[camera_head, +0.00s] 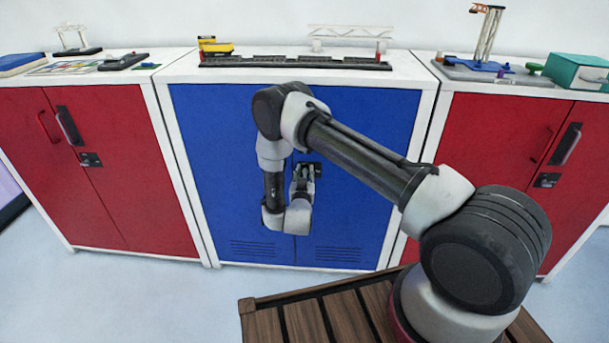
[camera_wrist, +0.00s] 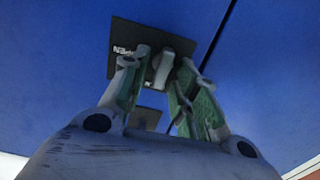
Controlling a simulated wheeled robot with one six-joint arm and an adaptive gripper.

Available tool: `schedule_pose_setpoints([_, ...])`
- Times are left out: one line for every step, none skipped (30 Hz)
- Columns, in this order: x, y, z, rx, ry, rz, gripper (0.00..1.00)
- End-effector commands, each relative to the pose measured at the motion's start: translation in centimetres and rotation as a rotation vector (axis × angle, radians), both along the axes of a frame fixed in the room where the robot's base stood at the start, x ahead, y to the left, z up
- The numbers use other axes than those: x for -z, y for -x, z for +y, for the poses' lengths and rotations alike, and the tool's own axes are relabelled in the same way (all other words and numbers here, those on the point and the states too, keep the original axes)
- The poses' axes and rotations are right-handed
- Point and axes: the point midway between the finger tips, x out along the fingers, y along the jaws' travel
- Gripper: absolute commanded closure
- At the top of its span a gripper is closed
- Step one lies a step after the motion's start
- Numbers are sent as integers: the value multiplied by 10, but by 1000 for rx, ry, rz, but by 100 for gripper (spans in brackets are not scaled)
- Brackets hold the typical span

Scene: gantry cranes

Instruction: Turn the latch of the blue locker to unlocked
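The blue locker (camera_head: 215,150) stands in the middle of the head view, with my arm in front of it. In the wrist view its blue doors (camera_wrist: 60,60) fill the background, and a dark latch plate with partly hidden white lettering (camera_wrist: 120,50) sits left of the door seam. The grey latch knob (camera_wrist: 163,66) stands out from the plate, slightly tilted. My gripper (camera_wrist: 164,62) points at the plate with its two green-padded fingers apart, one on each side of the knob. I cannot tell whether either finger touches it. In the head view my gripper (camera_head: 304,172) is at the locker front.
Red lockers stand on the left (camera_head: 130,170) and right (camera_head: 490,135), both with dark handles and latches. Crane models, including a yellow vehicle on a track (camera_head: 217,49), stand on the white tops. A slatted wooden deck (camera_head: 335,315) lies beneath my arm. Pale floor shows at the left.

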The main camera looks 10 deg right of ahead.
Motion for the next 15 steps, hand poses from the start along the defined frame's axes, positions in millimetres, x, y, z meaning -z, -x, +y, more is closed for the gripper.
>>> schedule_pose_setpoints([0,0,0,0,0,0,84])
schedule_pose_setpoints([0,0,0,0,0,0,90])
schedule_pose_setpoints([0,0,0,0,0,0,97])
schedule_pose_setpoints([0,0,0,0,0,0,100])
schedule_pose_setpoints([0,0,0,0,0,0,100])
schedule_pose_setpoints([0,0,0,0,0,0,100])
schedule_pose_setpoints([0,0,0,0,0,0,100])
schedule_pose_setpoints([0,0,0,0,0,0,100])
schedule_pose_setpoints([0,0,0,0,-1,0,100])
schedule_pose_setpoints([0,0,0,0,-1,0,100])
schedule_pose_setpoints([0,0,0,0,-3,-2,100])
schedule_pose_setpoints([0,0,0,0,-4,-2,100])
schedule_pose_setpoints([-1,0,0,0,-8,-4,100])
schedule_pose_setpoints([-1,0,0,0,-12,-5,100])
schedule_pose_setpoints([-1,-1,0,0,-21,-8,100])
